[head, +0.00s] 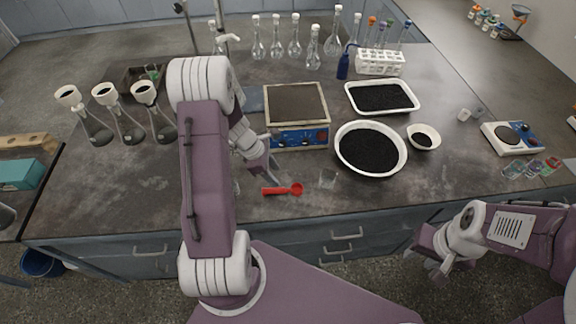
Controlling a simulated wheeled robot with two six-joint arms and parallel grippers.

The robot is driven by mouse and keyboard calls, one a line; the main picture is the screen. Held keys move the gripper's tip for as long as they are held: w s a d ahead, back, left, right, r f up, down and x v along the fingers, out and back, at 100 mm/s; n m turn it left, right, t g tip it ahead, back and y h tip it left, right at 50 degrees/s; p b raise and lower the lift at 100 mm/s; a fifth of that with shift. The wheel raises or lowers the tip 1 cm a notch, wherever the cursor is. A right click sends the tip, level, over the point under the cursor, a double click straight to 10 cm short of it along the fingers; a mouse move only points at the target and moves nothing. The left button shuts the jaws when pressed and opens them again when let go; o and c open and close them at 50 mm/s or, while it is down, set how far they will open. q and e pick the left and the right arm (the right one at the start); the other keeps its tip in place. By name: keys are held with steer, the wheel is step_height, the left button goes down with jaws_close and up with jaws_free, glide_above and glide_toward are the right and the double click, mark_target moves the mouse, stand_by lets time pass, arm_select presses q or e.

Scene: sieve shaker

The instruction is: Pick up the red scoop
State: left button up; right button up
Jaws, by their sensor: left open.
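The red scoop (283,189) lies on the dark bench top near the front edge, its round bowl to the right and its handle pointing left. My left gripper (271,172) is open and empty, pointing down just behind the scoop's handle. I cannot tell its exact height above the bench. My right gripper (432,264) is in front of the bench, away from the scoop. Its fingers are too small and turned to tell whether they are open.
A small clear beaker (328,179) stands right of the scoop. A white bowl of dark grains (370,174) is further right. A hotplate-like device (299,142) stands behind my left gripper. Flasks with funnels (132,130) stand at left. The bench front left of the scoop is partly hidden by my arm.

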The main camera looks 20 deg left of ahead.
mark_target(281, 189)
arm_select(q)
steer(key=s+r, duration=0.1)
steer(key=s+r+p, duration=0.1)
steer(key=shift+s+n, duration=0.35)
steer(key=shift+n, duration=0.05)
steer(key=shift+d+f, duration=0.1)
steer(key=shift+f, duration=0.1)
steer(key=f, duration=0.2)
steer(key=w+f, duration=0.1)
steer(key=f, duration=0.1)
steer(key=shift+w+d+b, duration=0.15)
steer(key=shift+b, duration=0.15)
steer(key=shift+d+f, duration=0.15)
steer(key=shift+d, duration=0.15)
steer(key=x, duration=0.4)
steer(key=shift+f, duration=0.1)
steer(key=shift+w+f, duration=0.15)
steer(key=shift+f, duration=0.1)
arm_select(e)
steer(key=shift+s+d+r, duration=0.4)
steer(key=shift+d+r, duration=0.1)
steer(key=shift+d, duration=0.1)
arm_select(q)
steer(key=shift+r, duration=0.1)
steer(key=c, duration=0.4)
jaws_close()
